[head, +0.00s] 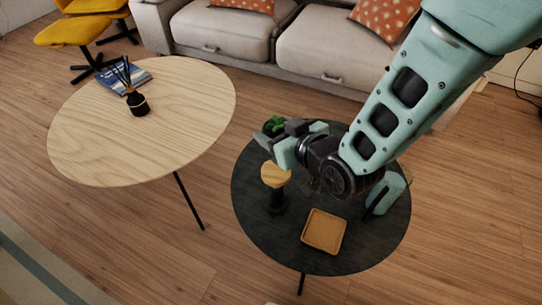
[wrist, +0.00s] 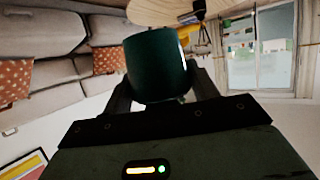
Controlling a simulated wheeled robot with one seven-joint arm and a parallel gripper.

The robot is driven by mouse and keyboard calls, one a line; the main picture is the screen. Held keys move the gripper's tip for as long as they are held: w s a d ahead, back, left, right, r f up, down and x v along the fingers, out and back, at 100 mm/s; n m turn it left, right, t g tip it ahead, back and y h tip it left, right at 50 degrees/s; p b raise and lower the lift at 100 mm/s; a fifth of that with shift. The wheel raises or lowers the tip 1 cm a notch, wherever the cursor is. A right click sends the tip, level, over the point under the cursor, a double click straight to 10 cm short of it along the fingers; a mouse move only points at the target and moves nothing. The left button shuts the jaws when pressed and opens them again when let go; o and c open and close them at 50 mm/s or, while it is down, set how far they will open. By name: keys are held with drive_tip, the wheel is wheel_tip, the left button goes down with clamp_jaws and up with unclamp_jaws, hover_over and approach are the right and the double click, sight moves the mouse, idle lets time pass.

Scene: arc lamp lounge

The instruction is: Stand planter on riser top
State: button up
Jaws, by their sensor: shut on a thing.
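The planter shows in the head view as a small green plant (head: 273,124), its pot mostly hidden by my fingers. In the wrist view the planter is a dark green, round-sided pot (wrist: 157,65) between the two fingers. My gripper (head: 274,138) is shut on it and holds it in the air over the dark round table. The riser, with a round light-wood top (head: 275,174) and a black stem (head: 276,200), stands on that table. In the head view the riser shows just below my gripper, its top bare and apart from the planter.
The dark round table (head: 262,237) also bears a square tan tray (head: 323,231) right of the riser. A larger wooden table (head: 185,110) at left holds a black reed diffuser (head: 138,103) and a blue book (head: 112,79). A sofa (head: 225,35) stands behind.

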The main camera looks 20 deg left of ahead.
wheel_tip(320, 180, down, 9)
drive_tip(key=shift+f+b, duration=0.15)
drive_tip(key=shift+b, duration=0.65)
drive_tip(key=shift+f, duration=0.1)
drive_tip(key=shift+f, duration=0.15)
drive_tip(key=o, duration=1.1)
